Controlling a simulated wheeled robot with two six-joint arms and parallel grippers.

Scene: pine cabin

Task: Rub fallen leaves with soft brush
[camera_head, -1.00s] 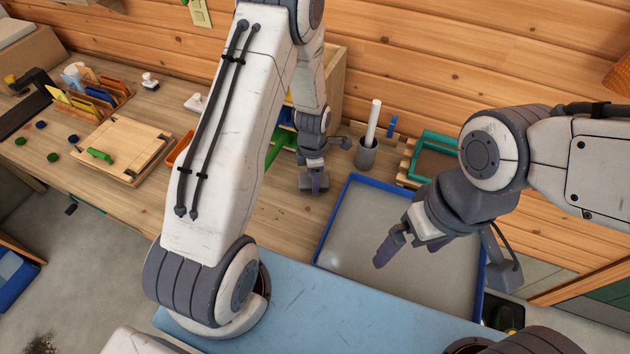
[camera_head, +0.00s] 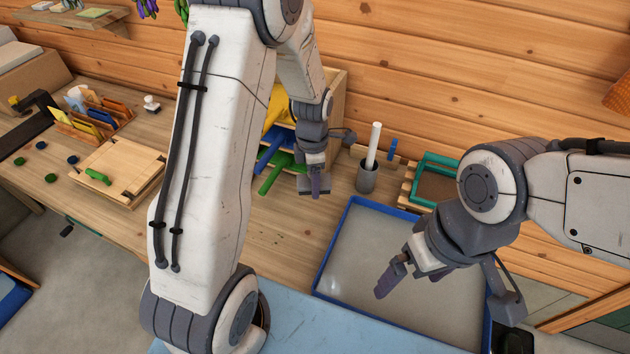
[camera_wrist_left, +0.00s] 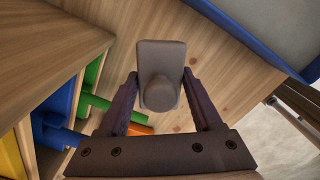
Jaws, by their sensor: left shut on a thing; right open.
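My left gripper (camera_head: 318,190) is beside the shelf unit, left of the blue-rimmed tray. In the left wrist view its fingers (camera_wrist_left: 164,108) are shut on a grey block with a round knob (camera_wrist_left: 160,62). I cannot tell whether this block is the soft brush; its underside is hidden. It is hardly visible in the head view. My right gripper (camera_head: 408,282) is open and empty above the blue-rimmed tray (camera_head: 335,238). The tray has a grey floor, and I make out no fallen leaves on it.
A grey cup (camera_head: 367,180) with a white rod stands behind the tray, near a green frame (camera_head: 437,180). The shelf unit (camera_head: 335,95) holds yellow, blue and green items. A wooden board (camera_head: 118,170) and small discs lie at left. My left arm hides mid-bench.

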